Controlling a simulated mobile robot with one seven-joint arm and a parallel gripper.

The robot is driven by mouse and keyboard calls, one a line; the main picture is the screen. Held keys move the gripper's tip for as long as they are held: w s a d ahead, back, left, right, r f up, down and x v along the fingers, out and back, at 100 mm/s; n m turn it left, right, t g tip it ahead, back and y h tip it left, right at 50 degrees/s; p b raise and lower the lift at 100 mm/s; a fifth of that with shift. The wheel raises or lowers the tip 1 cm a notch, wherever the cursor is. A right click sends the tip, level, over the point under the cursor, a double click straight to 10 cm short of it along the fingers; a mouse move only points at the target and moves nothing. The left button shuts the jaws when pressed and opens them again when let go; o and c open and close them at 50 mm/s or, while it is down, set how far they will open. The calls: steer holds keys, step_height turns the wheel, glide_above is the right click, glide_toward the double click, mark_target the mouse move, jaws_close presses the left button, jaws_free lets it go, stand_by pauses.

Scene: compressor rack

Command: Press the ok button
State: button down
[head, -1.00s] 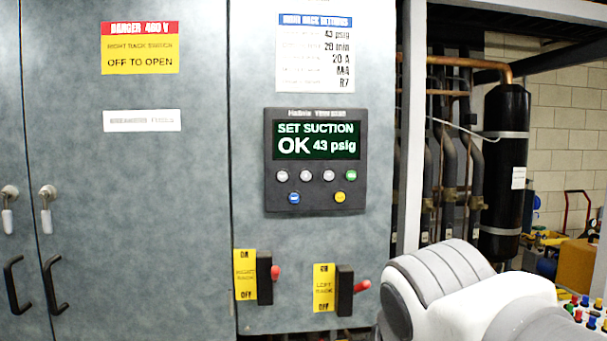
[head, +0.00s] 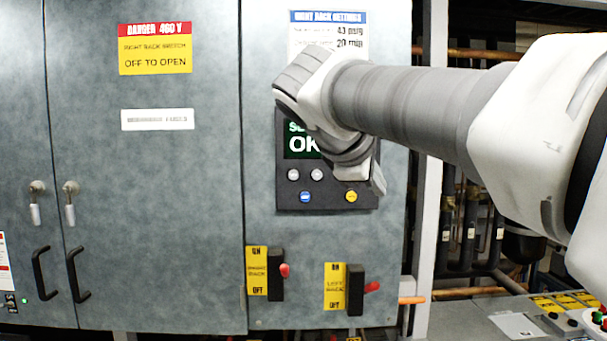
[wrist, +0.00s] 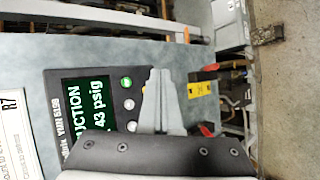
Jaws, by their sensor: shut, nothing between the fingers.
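The dark control panel (head: 328,203) is on the right cabinet door, its screen (head: 300,143) partly covered by my arm. Two white buttons (head: 305,174), a blue button (head: 305,197) and a yellow button (head: 351,196) show; the green button is hidden there. In the wrist view, the green button (wrist: 126,82) shows left of my gripper (wrist: 160,72), with white buttons (wrist: 130,104) below it. My gripper is shut and empty, in front of the panel's button side. I cannot tell whether it touches the panel. Button labels are too small to read.
Two switches with red handles, the right rack switch (head: 276,273) and left rack switch (head: 355,288), are below the panel. A settings sheet (head: 303,35) hangs above it. A metal post (head: 431,220) and dark pipes stand to the right.

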steer(key=w+p, duration=0.3)
steer(key=w, duration=0.5)
steer(key=shift+w+p, duration=0.3)
steer(key=shift+w, duration=0.05)
stand_by(2.0)
steer(key=shift+w+p, duration=0.3)
steer(key=shift+w, duration=0.15)
steer(key=shift+w, duration=0.4)
stand_by(0.5)
steer(key=shift+s, duration=0.85)
